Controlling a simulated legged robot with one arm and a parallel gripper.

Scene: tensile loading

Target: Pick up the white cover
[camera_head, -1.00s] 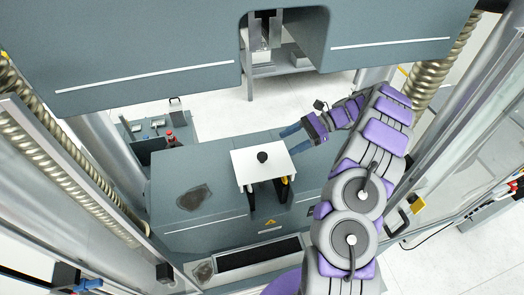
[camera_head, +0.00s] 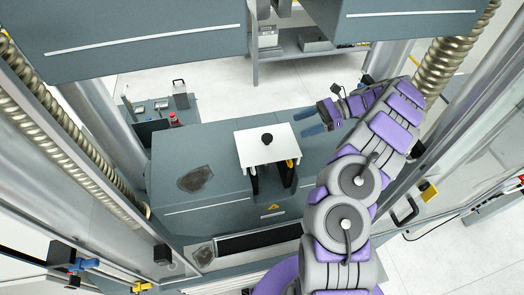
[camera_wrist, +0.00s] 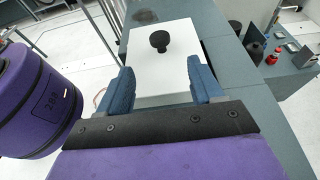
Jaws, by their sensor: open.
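The white cover (camera_head: 258,149) is a flat white plate with a round black knob (camera_head: 267,139) on top. It sits over a fixture on the grey machine's lower block. In the wrist view the cover (camera_wrist: 180,82) lies ahead, with its knob (camera_wrist: 160,41) beyond the fingertips. My gripper (camera_head: 314,122) has blue fingers and is to the right of the cover in the head view, apart from the knob. In the wrist view my gripper (camera_wrist: 160,82) is open and empty, its two fingers in front of the near part of the cover.
The grey upper crosshead (camera_head: 130,40) hangs behind and above. Threaded columns (camera_head: 450,60) stand at both sides. A side table (camera_head: 155,108) with a red-topped object (camera_head: 173,119) is at the back left. A dark slot (camera_head: 258,240) lies in front of the lower block.

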